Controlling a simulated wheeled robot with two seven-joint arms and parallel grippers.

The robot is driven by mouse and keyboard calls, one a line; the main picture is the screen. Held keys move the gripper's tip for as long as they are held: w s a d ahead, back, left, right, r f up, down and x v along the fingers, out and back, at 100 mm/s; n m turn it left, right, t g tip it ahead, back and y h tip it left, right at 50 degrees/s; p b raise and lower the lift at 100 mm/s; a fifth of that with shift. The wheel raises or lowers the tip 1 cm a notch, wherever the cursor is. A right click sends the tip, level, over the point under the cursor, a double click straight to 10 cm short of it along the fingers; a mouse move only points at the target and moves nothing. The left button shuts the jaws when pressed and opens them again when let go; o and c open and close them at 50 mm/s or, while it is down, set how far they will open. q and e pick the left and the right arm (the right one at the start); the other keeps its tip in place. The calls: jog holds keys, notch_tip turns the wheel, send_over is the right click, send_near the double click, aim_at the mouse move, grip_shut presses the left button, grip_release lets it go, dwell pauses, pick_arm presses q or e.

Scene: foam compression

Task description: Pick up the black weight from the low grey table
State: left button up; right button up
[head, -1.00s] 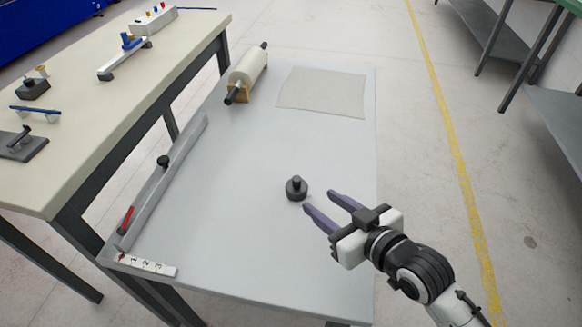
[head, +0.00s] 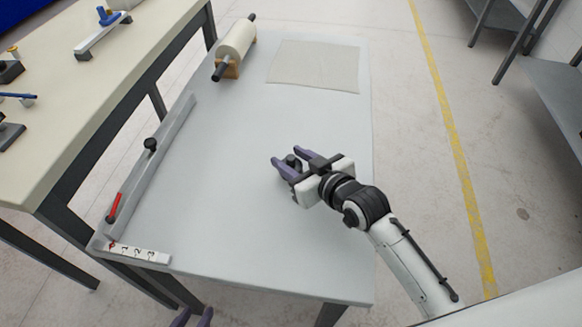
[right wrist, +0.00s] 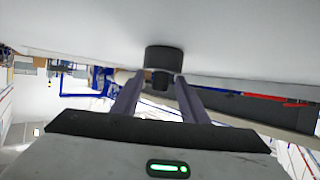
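The black weight (head: 292,160) stands on the low grey table (head: 215,190), partly hidden by my right gripper (head: 289,157). The right gripper is open, with one purple finger on each side of the weight. In the right wrist view the weight (right wrist: 164,59) appears knob-down against the table surface. Its narrow knob lies between the two fingertips of the right gripper (right wrist: 159,82), with a small gap showing on each side. Only the purple fingertips of my left gripper (head: 193,318) show at the bottom edge of the head view; they are apart and empty.
A grey rail with a black knob (head: 150,144) and red handle (head: 114,207) runs along the table's left side. A numbered white strip (head: 140,254) lies at the front left. A roll (head: 236,40) and a pale sheet (head: 315,66) lie at the back. A taller cream table (head: 90,110) stands left.

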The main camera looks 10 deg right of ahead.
grip_shut()
jog(key=shift+w+r, duration=0.1)
dwell(0.3)
